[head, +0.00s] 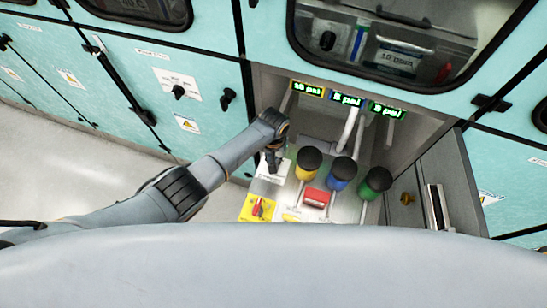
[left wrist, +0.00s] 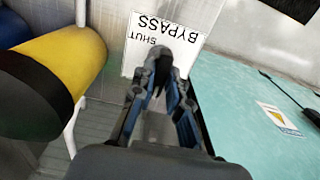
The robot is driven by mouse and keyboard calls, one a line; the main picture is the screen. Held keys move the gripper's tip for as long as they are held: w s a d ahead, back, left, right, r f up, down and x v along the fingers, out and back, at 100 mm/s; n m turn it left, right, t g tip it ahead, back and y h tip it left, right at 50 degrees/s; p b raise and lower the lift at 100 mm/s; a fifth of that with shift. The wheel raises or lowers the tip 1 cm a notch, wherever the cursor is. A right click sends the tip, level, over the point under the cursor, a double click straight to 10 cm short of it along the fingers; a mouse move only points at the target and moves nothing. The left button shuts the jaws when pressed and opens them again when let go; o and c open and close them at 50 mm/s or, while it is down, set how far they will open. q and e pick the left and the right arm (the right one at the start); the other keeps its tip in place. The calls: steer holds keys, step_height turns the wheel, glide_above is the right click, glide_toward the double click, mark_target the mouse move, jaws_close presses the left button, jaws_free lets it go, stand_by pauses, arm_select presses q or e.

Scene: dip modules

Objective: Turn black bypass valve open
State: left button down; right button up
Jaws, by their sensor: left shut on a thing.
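My left gripper (head: 272,160) reaches into the recessed panel from the left in the head view. In the left wrist view the left gripper (left wrist: 162,88) is shut on the black bypass valve (left wrist: 161,70), a small dark handle between the fingertips. A white label (left wrist: 185,30) reading BYPASS and SHUT shows upside down just behind it. The fingers cover much of the handle, so its exact angle is hard to tell. In the head view the valve is hidden by my gripper. My right gripper is not in view.
Black-topped yellow (head: 307,163), blue (head: 342,173) and green (head: 375,183) knobs stand right of my gripper. The yellow knob (left wrist: 75,60) is close in the left wrist view. A red block (head: 316,197) sits in front. An open panel door (head: 432,190) bounds the right side.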

arm_select(q)
steer(key=shift+w+r, duration=0.1)
stand_by(0.4)
steer(key=c, duration=1.3)
jaws_free()
step_height(320, 180, up, 12)
